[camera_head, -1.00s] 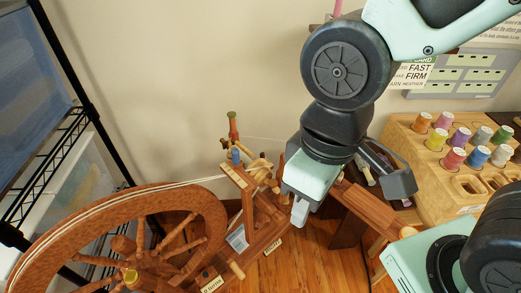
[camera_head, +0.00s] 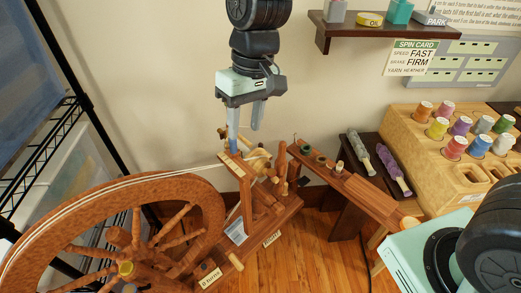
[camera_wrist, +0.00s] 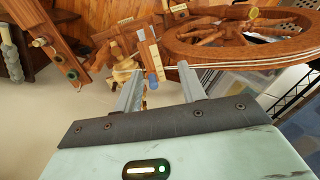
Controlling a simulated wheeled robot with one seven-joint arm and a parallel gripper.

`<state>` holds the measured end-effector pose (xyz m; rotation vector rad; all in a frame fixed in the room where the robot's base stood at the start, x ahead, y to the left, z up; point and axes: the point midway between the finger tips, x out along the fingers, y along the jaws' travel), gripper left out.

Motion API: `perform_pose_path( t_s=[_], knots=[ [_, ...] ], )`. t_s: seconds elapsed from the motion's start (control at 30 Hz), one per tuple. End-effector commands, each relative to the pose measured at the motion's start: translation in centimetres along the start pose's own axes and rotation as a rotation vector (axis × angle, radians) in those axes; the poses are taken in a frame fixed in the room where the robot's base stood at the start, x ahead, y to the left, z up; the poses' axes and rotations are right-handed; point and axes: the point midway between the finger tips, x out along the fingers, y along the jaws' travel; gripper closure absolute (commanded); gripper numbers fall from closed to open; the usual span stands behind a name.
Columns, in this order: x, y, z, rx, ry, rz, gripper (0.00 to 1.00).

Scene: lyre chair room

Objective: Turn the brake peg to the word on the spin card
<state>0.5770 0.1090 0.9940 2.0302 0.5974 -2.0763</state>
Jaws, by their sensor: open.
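The spin card (camera_head: 415,58) on the wall at upper right reads SPEED FAST, BRAKE FIRM, YARN HEATHER. The wooden spinning wheel (camera_head: 215,200) stands at lower left. A blue peg (camera_head: 233,146), possibly the brake peg, stands on its upright beside a pale label strip (camera_head: 233,167) too small to read. My gripper (camera_head: 246,132) is open and points down just above this part, its left finger in line with the peg. In the wrist view the blue peg (camera_wrist: 153,80) shows between the open fingers of my gripper (camera_wrist: 161,72). I cannot tell whether they touch it.
A sloping wooden arm with cups (camera_head: 345,180) lies right of the wheel. Beyond are a dark tray of fibre rolls (camera_head: 375,165) and a spool rack (camera_head: 430,150). A shelf (camera_head: 375,35) hangs above. A black metal rack (camera_head: 85,110) stands left.

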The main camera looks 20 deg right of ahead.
Motion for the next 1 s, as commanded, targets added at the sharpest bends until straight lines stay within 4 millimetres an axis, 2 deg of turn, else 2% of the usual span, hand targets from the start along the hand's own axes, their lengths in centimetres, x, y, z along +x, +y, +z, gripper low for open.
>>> perform_pose_path(
  t_s=[0.03,0.2,0.3,0.43,0.53,0.67,0.87,1.0],
  knots=[
    [1.5,1.7,-2.8,0.041,-0.001,-0.003,0.59],
    [5.1,7.9,-10.3,0.156,0.006,0.015,0.59],
    [7.6,12.2,-13.9,0.212,0.010,0.043,0.59],
    [10.9,17.4,-17.4,0.265,0.012,0.088,0.59],
    [12.9,20.5,-19.0,0.289,0.012,0.121,0.59],
    [14.5,22.9,-20.1,0.303,0.012,0.150,0.59],
    [15.7,23.9,-20.5,0.307,0.012,0.162,0.59],
    [17.7,24.2,-20.4,0.307,0.009,0.162,0.59]
  ],
)
